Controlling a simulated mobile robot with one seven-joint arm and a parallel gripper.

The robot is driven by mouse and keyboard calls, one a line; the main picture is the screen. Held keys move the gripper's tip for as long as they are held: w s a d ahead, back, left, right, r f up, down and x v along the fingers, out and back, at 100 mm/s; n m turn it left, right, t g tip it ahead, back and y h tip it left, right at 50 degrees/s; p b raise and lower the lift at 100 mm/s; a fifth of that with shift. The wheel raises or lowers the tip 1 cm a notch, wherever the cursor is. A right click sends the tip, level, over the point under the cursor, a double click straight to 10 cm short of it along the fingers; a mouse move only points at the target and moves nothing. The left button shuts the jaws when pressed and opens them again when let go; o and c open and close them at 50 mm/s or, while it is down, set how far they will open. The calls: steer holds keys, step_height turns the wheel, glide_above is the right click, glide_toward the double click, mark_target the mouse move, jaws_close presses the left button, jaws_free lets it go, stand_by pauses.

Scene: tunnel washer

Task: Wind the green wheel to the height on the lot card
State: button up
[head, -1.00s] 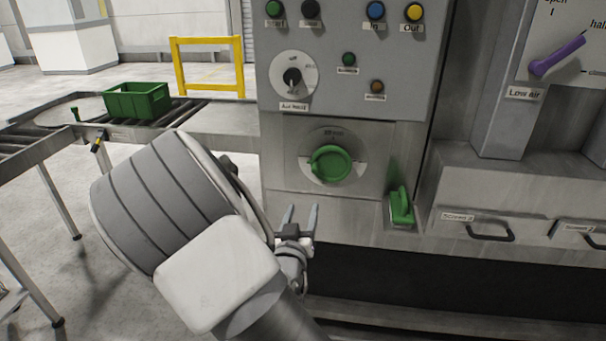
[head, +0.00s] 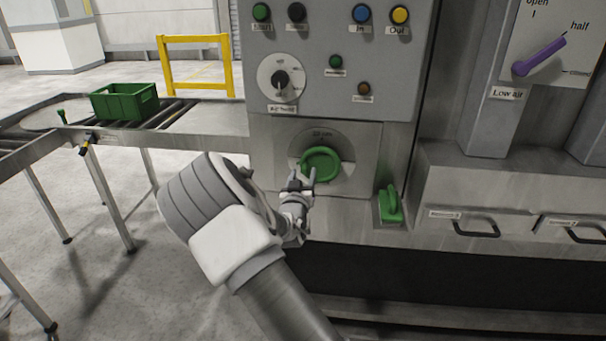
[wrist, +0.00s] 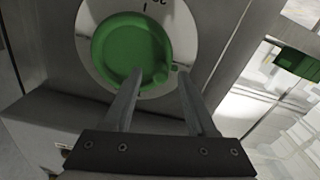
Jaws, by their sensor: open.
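The green wheel (head: 321,164) sits on a pale round dial plate on the front of the grey machine. A label above it seems to show a height in cm, too small to read surely. In the wrist view the wheel (wrist: 131,50) fills the upper left, with a small knob on its lower right edge. My gripper (head: 304,176) is open and empty in front of the wheel's lower left side. In the wrist view its fingertips (wrist: 158,78) point at the wheel's lower right edge by the knob; contact cannot be told. I see no lot card clearly.
Above the wheel are a black rotary knob (head: 280,79) and several coloured buttons. A green handle (head: 390,204) juts out at the lower right of the wheel. A purple lever (head: 539,55) is at far right. A green crate (head: 125,102) stands on the conveyor at left.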

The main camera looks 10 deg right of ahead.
steer(key=shift+w, duration=0.2)
jaws_close()
steer(key=shift+f+n+b, duration=0.25)
steer(key=shift+n+b, duration=0.15)
steer(key=shift+b, duration=0.05)
steer(key=n+b, duration=0.1)
steer(key=f+n+b, duration=0.1)
steer(key=n+b, duration=0.1)
steer(key=f+n+b, duration=0.1)
steer(key=n, duration=0.1)
steer(key=shift+s+d+f, duration=0.2)
steer(key=shift+d, duration=0.1)
steer(key=shift+s+d+f+n+b, duration=0.1)
steer(key=shift+n+b, duration=0.15)
steer(key=shift+n, duration=0.25)
steer(key=shift+w+d+f+n+b, duration=0.1)
steer(key=shift+d+f+n+b, duration=0.1)
steer(key=shift+n, duration=0.3)
steer(key=shift+s+d+f+n+b, duration=0.1)
steer(key=shift+n+b, duration=0.15)
steer(key=shift+n, duration=0.25)
